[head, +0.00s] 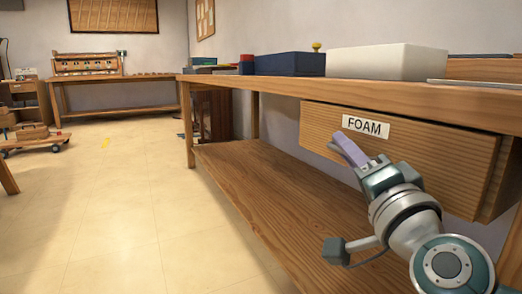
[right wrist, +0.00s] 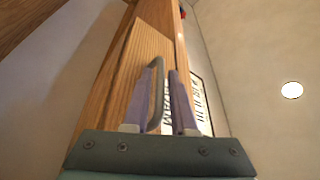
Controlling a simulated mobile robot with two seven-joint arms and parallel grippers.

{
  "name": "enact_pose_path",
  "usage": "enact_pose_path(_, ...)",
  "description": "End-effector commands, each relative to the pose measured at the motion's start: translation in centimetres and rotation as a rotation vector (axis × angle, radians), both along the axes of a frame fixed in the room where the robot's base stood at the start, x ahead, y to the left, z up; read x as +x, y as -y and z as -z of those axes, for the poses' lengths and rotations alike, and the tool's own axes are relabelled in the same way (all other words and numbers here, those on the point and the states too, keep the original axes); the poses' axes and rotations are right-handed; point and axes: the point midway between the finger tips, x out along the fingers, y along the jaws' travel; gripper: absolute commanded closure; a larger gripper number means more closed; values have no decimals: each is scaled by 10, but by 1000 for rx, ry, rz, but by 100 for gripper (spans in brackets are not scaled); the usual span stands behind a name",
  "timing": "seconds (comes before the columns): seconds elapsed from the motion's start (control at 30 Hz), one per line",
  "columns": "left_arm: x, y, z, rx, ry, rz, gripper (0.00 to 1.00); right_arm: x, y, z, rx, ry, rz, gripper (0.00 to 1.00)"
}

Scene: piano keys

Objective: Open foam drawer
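The foam drawer (head: 450,165) is a wooden drawer under the bench top, with a white FOAM label (head: 366,127) on its front. The fingers partly hide the handle. My left gripper is not in view.
The bench top (head: 290,83) above the drawer carries a white block (head: 388,61) and a dark blue box (head: 290,64). A lower shelf (head: 270,190) lies beneath the drawer. The floor (head: 120,215) to the left is mostly clear, with a small cart (head: 35,140) farther away.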

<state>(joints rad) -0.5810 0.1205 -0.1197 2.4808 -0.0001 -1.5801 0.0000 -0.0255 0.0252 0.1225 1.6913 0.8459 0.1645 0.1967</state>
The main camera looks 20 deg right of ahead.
Motion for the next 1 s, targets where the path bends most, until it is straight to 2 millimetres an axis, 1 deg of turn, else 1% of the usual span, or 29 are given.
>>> enact_pose_path(0.13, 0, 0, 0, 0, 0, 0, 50, 0, 0, 0, 0, -1, 1, 75)
enact_pose_path(0.17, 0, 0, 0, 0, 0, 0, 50, 0, 0, 0, 0, 0, 0, 78)
enact_pose_path(0.37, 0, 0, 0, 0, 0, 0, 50, 0, 0, 0, 0, -1, -1, 100)
enact_pose_path(1.0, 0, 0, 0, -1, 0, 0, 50, -1, 0, 0, -1, -1, -1, 100)
